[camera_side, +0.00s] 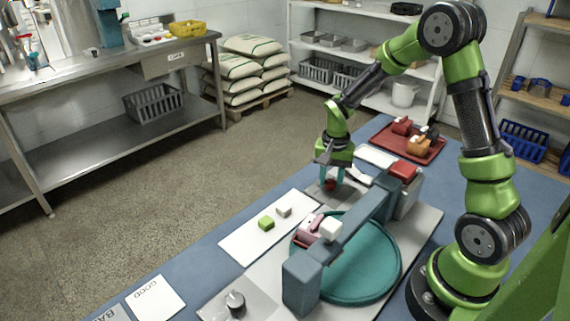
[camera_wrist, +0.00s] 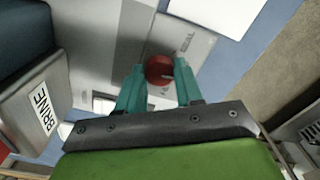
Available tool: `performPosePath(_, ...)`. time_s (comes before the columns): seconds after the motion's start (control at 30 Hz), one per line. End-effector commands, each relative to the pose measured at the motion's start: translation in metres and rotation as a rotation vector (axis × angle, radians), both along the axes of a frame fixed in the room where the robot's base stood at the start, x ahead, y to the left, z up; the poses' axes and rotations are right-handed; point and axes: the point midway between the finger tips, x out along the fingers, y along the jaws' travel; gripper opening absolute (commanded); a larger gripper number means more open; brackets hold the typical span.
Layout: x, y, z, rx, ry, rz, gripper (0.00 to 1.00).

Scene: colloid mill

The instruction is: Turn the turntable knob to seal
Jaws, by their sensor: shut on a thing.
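The red knob (camera_side: 331,185) sits on a grey panel at the far end of the turntable machine. In the wrist view the round red knob (camera_wrist: 157,69) lies between the tips of my teal fingers, with a small pale mark on its right side. The word SEAL (camera_wrist: 188,42) is printed on the panel above and right of it. My gripper (camera_side: 329,176) points down at the knob and is shut on it; the fingers also show in the wrist view (camera_wrist: 160,80). The teal turntable (camera_side: 375,270) lies nearer the camera, under a blue-grey beam. Other panel markings are partly hidden.
A blue-grey beam (camera_side: 352,236) spans the turntable, with a white block (camera_side: 331,230) by it. A box labelled BRINE (camera_wrist: 42,108) stands close left in the wrist view. A red tray (camera_side: 425,151) lies behind.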

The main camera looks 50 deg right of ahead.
Motion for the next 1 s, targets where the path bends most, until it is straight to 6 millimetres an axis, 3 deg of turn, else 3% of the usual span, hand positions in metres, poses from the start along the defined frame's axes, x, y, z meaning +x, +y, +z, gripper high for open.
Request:
performPosePath(0.7,0.0004,-0.0008,0.0009,-0.002,-0.003,0.641,0.05)
performPosePath(1.0,0.0007,-0.0008,0.0010,-0.002,-0.003,0.837,0.05)
